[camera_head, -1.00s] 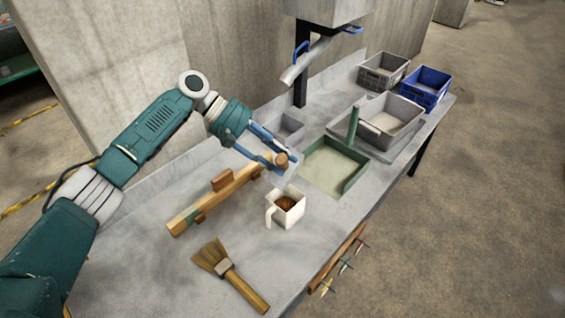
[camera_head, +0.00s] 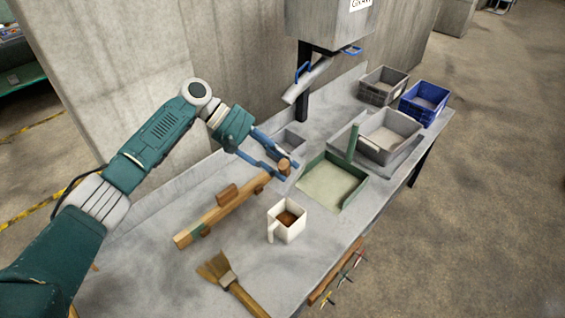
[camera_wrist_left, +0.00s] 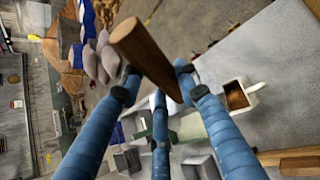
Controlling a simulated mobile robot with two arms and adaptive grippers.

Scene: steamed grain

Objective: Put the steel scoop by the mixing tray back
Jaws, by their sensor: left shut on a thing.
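My left gripper (camera_head: 286,166) is shut on a brown wooden handle (camera_head: 284,162). It holds the handle beside the end of the wooden rail, over the grey table. In the left wrist view the handle (camera_wrist_left: 143,56) sticks up between the blue fingers. I take it as the scoop's handle; its steel bowl is mostly hidden behind the fingers, and I cannot tell whether it touches the table. A shallow green tray (camera_head: 357,195) with an upright green post lies just right of the gripper. I cannot tell whether this is the mixing tray. My right gripper is not in view.
A white mug (camera_head: 288,228) with brown contents stands in front of the gripper. A wooden rail (camera_head: 212,220) and a brush (camera_head: 228,280) lie to the left. Grey bins (camera_head: 393,136), a blue crate (camera_head: 424,100) and a hopper's chute (camera_head: 308,80) are behind and right.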

